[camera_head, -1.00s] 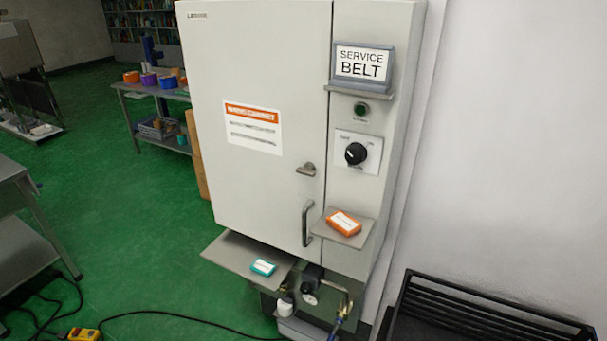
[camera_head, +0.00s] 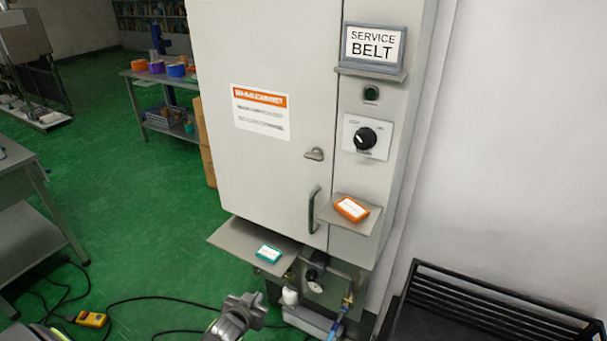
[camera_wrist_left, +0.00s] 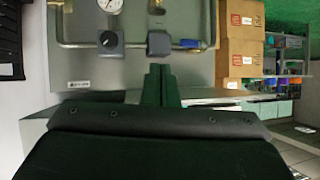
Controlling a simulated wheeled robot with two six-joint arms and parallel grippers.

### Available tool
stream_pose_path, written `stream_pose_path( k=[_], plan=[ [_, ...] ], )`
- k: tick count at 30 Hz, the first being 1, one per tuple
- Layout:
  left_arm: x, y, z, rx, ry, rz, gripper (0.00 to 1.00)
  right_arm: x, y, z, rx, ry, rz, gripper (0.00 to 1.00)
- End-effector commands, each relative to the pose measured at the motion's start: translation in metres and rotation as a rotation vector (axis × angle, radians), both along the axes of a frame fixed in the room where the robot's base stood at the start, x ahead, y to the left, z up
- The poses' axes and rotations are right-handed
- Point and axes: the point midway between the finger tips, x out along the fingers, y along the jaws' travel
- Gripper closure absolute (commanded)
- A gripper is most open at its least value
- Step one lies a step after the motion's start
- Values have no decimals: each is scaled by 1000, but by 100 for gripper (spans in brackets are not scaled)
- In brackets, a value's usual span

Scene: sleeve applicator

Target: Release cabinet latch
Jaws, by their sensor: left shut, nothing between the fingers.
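The pale grey cabinet (camera_head: 220,60) has a closed door with a small metal latch (camera_head: 314,154) at its right edge. The latch lever points left, roughly level. A dark vertical pull handle (camera_head: 313,210) is below it. My left gripper (camera_head: 248,304) shows at the bottom of the head view, well below the latch and apart from it. In the left wrist view its fingers (camera_wrist_left: 160,84) are together and empty, facing pipework; the latch is not seen there. My right gripper is in neither view.
A dial (camera_head: 365,138) is right of the latch. A pressure gauge (camera_wrist_left: 110,5) and pipes show in the wrist view. A black rack (camera_head: 490,310) stands at lower right.

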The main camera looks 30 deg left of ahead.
Motion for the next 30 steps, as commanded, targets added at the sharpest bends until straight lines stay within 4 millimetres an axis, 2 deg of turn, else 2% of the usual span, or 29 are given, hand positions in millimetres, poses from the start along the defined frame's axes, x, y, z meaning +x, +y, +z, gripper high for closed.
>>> stream_pose_path(
  k=[1, 3, 8, 9, 15, 18, 21, 24, 30],
  plan=[
    [19, -1, 30, 5, -68, -10, 100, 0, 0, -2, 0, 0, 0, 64],
    [39, -4, 72, 4, -157, -21, 100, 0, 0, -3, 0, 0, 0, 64],
    [70, -16, 169, 1, -357, -55, 100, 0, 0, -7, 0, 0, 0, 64],
    [74, -20, 194, -1, -407, -65, 100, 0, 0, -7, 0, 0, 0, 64],
    [77, -44, 310, -16, -643, -124, 100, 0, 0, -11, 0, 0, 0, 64],
    [69, -55, 356, -24, -741, -154, 100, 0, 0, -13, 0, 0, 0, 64],
    [60, -65, 390, -33, -814, -178, 100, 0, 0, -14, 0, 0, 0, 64],
    [52, -71, 411, -39, -860, -194, 100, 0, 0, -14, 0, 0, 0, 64],
    [47, -75, 424, -44, -890, -205, 100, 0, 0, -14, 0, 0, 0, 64]
  ],
)
